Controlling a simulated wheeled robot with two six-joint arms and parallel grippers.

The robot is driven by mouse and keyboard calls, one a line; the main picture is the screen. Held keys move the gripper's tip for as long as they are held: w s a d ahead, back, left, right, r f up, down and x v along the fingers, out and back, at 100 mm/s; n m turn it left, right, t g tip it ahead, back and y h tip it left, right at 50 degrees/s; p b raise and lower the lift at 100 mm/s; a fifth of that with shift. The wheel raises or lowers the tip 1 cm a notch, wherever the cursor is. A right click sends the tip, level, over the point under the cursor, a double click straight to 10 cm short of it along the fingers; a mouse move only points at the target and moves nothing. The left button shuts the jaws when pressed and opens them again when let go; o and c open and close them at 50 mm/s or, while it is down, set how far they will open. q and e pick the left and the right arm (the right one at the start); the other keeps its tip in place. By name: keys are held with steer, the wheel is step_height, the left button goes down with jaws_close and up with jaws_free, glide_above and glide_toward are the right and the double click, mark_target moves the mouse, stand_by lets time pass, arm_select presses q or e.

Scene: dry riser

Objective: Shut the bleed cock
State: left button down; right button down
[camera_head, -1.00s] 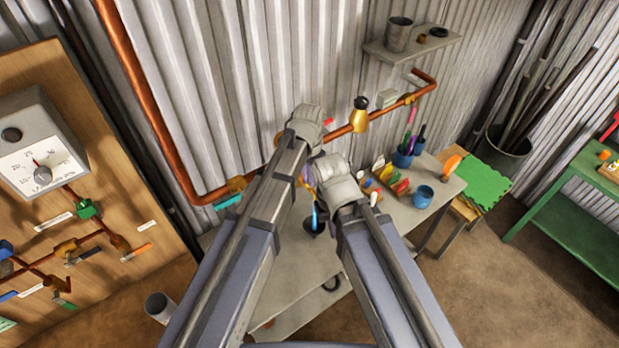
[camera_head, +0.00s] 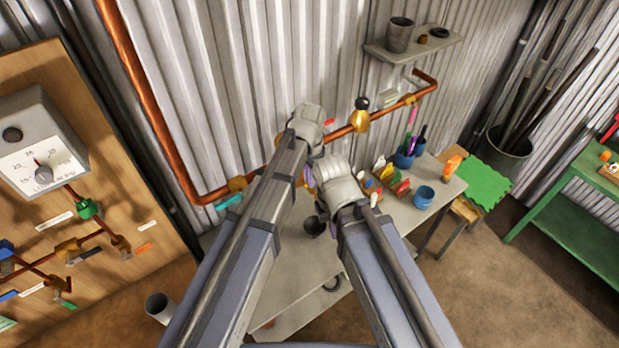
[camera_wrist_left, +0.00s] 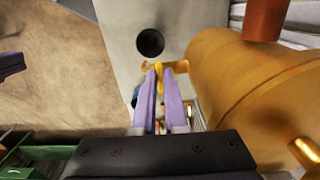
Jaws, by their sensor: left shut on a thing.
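My left gripper (camera_head: 309,178) is low in front of the copper pipe by the back wall, its purple fingers partly hidden by my arms. In the left wrist view the fingers (camera_wrist_left: 160,72) are close together on a narrow yellow-brass part, which I take to be the bleed cock (camera_wrist_left: 158,67). It sits beside a large brass body (camera_wrist_left: 235,85) on the right. Most of the cock is hidden by the fingers; its lever angle cannot be read. A bit of blue shows behind the left finger. My right gripper's fingers are hidden behind its wrist, apart from a possible purple sliver.
A dark round cup (camera_head: 315,227) stands below, on the grey bench (camera_head: 290,262); it also shows in the wrist view (camera_wrist_left: 150,43). Blue cups and a rack of coloured tags crowd the bench's right. A gauge board (camera_head: 120,190) stands left. A green table (camera_head: 575,225) is right.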

arm_select(q)
steer(key=c, duration=1)
jaws_free()
steer(key=shift+o, duration=0.2)
steer(key=shift+r, duration=0.1)
step_height(320, 180, up, 8)
steer(key=p, duration=0.8)
steer(key=shift+s+f, duration=0.15)
steer(key=shift+f, duration=0.1)
